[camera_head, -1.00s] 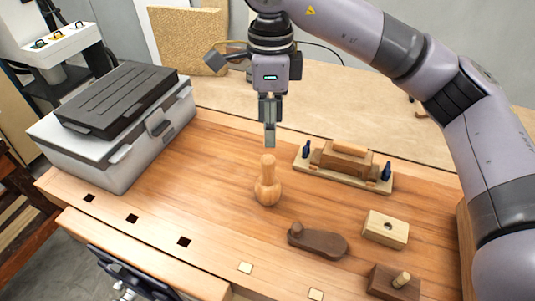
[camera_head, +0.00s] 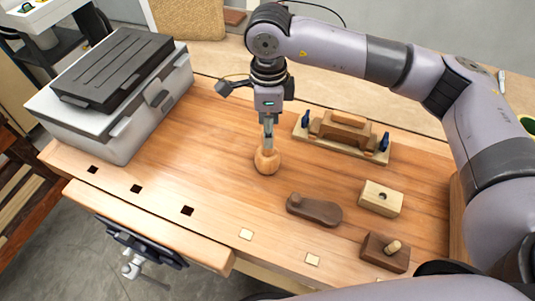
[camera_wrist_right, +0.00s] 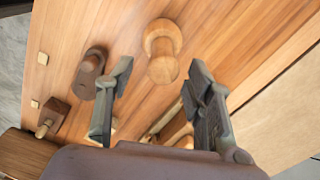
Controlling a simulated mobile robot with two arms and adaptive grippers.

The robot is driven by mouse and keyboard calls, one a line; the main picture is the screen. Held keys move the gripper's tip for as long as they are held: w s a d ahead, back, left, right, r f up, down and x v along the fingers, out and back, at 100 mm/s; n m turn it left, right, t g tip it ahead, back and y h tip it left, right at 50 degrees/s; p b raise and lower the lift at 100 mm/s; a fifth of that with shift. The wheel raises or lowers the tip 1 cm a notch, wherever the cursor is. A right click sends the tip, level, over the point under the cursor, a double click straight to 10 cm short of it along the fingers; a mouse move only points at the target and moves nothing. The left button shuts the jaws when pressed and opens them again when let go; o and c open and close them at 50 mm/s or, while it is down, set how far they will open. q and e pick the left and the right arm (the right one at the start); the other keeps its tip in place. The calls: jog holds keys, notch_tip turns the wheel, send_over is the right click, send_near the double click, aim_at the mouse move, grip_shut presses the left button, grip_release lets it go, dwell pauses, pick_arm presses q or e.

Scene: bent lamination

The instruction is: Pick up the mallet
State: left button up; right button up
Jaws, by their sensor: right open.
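The mallet (camera_head: 267,162) is a turned wooden piece standing upright on its round head near the middle of the workbench, handle up. My right gripper (camera_head: 268,136) is directly over it, pointing down, with its fingers at handle height and hiding much of the handle in the head view. In the right wrist view the mallet (camera_wrist_right: 162,52) shows beyond and between the two spread fingertips (camera_wrist_right: 160,68), with a gap on each side. The right gripper is open and holds nothing. My left gripper is not in view.
A grey toolbox (camera_head: 130,105) stands at the bench's left. A wooden jig (camera_head: 342,135) with blue clamps lies behind right of the mallet. A dark brown piece (camera_head: 314,209), a pale block (camera_head: 381,198) and a brown pegged block (camera_head: 386,252) lie front right. The bench left of the mallet is clear.

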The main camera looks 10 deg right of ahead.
aim_at(267, 150)
jog(key=shift+f+p, duration=0.5)
jog(key=f+p, duration=0.1)
jog(key=f, duration=0.2)
jog(key=shift+w+f+p, duration=0.2)
jog(key=shift+f+p, duration=0.1)
jog(key=shift+p, duration=0.05)
jog(key=shift+f, duration=0.4)
jog(key=shift+c, duration=0.3)
grip_shut()
jog(key=shift+r, duration=0.1)
